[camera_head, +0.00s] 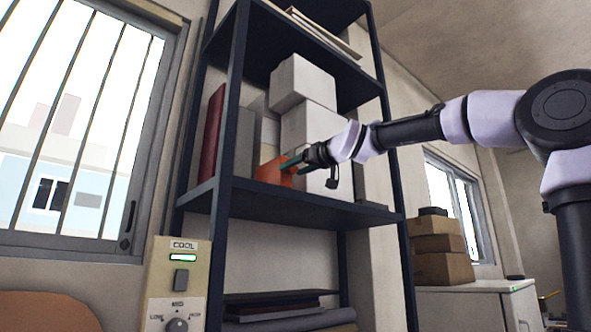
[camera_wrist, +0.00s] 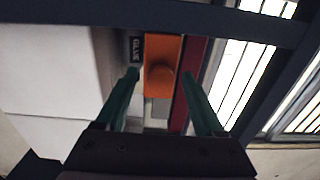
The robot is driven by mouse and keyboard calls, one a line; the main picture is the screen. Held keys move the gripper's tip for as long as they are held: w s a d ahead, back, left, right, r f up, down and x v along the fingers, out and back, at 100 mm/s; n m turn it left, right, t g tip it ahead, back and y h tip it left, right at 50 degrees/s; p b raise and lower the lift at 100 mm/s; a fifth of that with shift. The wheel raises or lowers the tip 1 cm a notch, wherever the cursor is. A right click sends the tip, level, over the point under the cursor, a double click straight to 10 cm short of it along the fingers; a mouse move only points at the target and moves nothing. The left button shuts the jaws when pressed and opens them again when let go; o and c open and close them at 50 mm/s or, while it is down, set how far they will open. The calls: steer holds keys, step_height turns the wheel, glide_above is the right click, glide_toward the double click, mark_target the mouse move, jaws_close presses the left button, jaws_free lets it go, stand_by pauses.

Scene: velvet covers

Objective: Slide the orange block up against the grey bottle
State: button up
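The orange block (camera_head: 268,172) stands on the middle shelf, and it also shows in the wrist view (camera_wrist: 153,86) with a rounded orange knob on its face. My gripper (camera_head: 291,163) is at the block; in the wrist view its two green fingers (camera_wrist: 160,77) are apart, one towards each side of the block. Whether they touch it I cannot tell. A narrow dark label reading "GLUE" (camera_wrist: 136,49) shows right beside the block in the wrist view. It may belong to the grey bottle, but no whole bottle shape is clear in either view.
White boxes (camera_head: 302,80) stand on the shelf to the block's right. A dark red book (camera_head: 214,134) and a grey upright item (camera_head: 240,148) stand to its left. Dark shelf posts (camera_head: 227,150) and the shelf above bound the space.

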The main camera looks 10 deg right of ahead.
steer(key=shift+s+d, duration=0.1)
steer(key=v, duration=1)
steer(key=shift+s+d, duration=0.2)
steer(key=shift+s, duration=0.05)
steer(key=shift+f, duration=0.1)
steer(key=s+d+f+m+g+h, duration=0.2)
steer(key=s+f, duration=0.3)
steer(key=f, duration=0.8)
steer(key=s+d+f+m+g+h, duration=0.3)
steer(key=s+d+f+m, duration=0.2)
steer(key=f, duration=0.9)
steer(key=s+d+f+m+g+h, duration=0.3)
steer(key=s+f+m, duration=0.1)
steer(key=f, duration=1)
steer(key=shift+s+d, duration=0.35)
steer(key=shift+s, duration=0.4)
